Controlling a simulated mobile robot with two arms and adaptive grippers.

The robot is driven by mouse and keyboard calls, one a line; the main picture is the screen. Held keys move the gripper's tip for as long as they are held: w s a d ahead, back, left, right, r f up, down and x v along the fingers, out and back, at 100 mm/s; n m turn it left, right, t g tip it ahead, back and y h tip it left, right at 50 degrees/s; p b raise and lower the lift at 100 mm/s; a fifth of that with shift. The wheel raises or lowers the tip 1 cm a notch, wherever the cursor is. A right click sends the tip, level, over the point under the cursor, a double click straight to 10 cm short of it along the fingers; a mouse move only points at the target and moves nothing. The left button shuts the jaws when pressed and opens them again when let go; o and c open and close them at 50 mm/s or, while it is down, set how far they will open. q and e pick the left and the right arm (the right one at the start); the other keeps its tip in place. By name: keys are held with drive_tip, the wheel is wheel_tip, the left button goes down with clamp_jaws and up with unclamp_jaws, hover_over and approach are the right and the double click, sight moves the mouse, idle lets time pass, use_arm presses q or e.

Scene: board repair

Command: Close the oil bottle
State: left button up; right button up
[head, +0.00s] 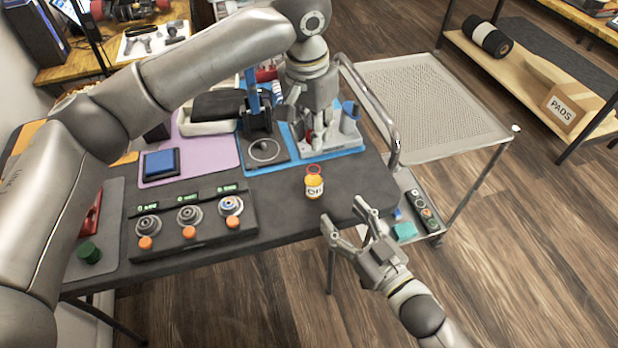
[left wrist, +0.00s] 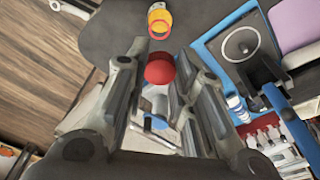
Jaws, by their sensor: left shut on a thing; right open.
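The oil bottle (head: 315,188) stands upright near the right end of the dark table, yellow with a pale label and a red ring at its top. It also shows in the left wrist view (left wrist: 159,20), beyond my fingertips. My left gripper (head: 309,138) is behind the bottle in the head view, over the white holder, apart from the bottle. In the left wrist view it is shut on a round red thing, apparently the cap (left wrist: 160,70). My right gripper (head: 344,214) is open and empty, in front and to the right of the bottle.
A white holder (head: 345,138) with tools stands on a blue mat behind the bottle. A black stand (head: 258,124) is left of it. A control box with knobs (head: 190,232) lies front left. A mesh-topped cart (head: 430,95) stands right. The table around the bottle is clear.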

sight(319, 186)
use_arm(q)
drive_tip(key=shift+w+a, duration=0.1)
drive_tip(key=shift+w, duration=0.05)
use_arm(e)
drive_tip(key=shift+a, duration=0.15)
use_arm(q)
drive_tip(key=shift+s+d+r, duration=0.15)
drive_tip(key=shift+s+d, duration=0.1)
drive_tip(key=shift+s, duration=0.15)
drive_tip(key=shift+w+a, duration=0.1)
drive_tip(key=shift+w, duration=0.05)
use_arm(e)
drive_tip(key=x, duration=1.1)
drive_tip(key=shift+w+a+r, duration=0.1)
drive_tip(key=shift+w+r, duration=0.05)
drive_tip(key=shift+w, duration=0.15)
clamp_jaws()
use_arm(q)
drive_tip(key=shift+f, duration=2.55)
